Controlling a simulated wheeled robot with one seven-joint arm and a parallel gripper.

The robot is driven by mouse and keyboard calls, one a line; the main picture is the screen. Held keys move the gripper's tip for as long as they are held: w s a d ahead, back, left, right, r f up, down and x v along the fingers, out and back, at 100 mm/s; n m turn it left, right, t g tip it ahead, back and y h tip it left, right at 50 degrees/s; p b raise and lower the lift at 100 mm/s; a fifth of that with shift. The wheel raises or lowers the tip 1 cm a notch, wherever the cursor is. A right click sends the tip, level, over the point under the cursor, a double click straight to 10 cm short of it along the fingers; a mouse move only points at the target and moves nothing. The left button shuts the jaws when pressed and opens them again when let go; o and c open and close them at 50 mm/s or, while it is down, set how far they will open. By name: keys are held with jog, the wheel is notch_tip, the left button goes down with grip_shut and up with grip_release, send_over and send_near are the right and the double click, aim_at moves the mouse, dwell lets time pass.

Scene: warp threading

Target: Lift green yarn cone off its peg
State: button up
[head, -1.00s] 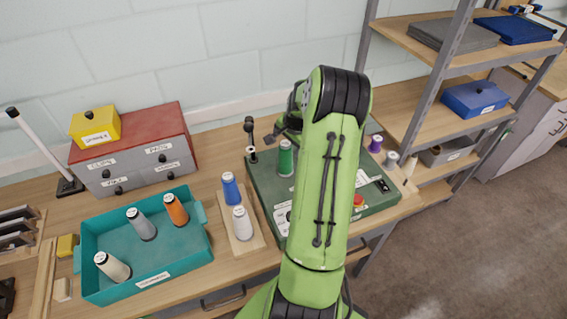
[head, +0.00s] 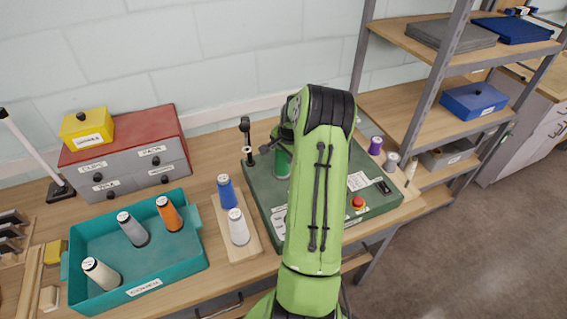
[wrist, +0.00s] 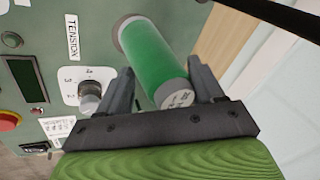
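The green yarn cone (head: 282,163) stands on the green machine panel (head: 265,190), partly hidden behind my arm in the head view. In the wrist view the green cone (wrist: 155,55) lies between the two dark fingers of my gripper (wrist: 161,66), with its pale tip toward the palm. The fingers are apart, one on each side of the cone. A gap shows on the left side; the right finger is close to the cone, and I cannot tell if it touches. The peg is hidden inside the cone.
A tension knob (wrist: 90,92) is close beside the left finger. A small post (head: 246,140) stands behind the panel's left side. Blue (head: 226,190) and white (head: 238,228) cones stand on a wooden board. A teal tray (head: 190,262) holds several cones. A red button (head: 357,203) is at right.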

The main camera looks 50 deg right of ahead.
jog(key=shift+c, duration=0.2)
jog(key=shift+r+p, duration=0.35)
jog(key=shift+r, duration=0.2)
jog(key=shift+c, duration=1.1)
jog(key=shift+w+r+p, duration=0.15)
jog(key=shift+r+p, duration=2)
jog(key=shift+r, duration=1.35)
jog(key=shift+c, duration=0.2)
jog(key=shift+r+p, duration=0.4)
jog(key=shift+r, duration=0.25)
jog(key=c, duration=0.4)
jog(key=shift+r+p, duration=0.3)
jog(key=shift+r, duration=0.15)
jog(key=shift+f, duration=0.1)
